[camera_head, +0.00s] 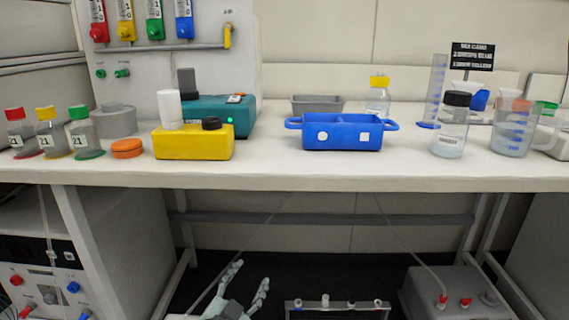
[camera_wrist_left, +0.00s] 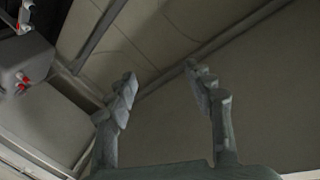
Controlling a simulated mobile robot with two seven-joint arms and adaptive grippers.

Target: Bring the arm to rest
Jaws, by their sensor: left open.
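My left gripper (camera_head: 246,285) shows low in the head view, below the front edge of the bench and in front of the dark space under it. Its two grey fingers point up and stand apart. In the left wrist view the fingers of my left gripper (camera_wrist_left: 159,90) are spread with nothing between them. The gripper touches nothing that I can see. My right gripper is in neither view.
The white bench (camera_head: 290,177) holds a blue tray (camera_head: 345,145), a yellow box (camera_head: 195,146), a teal device (camera_head: 235,113) and several bottles. Below are a metal rack (camera_head: 338,306) and a grey box (camera_head: 455,290). Bench legs flank the open space underneath.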

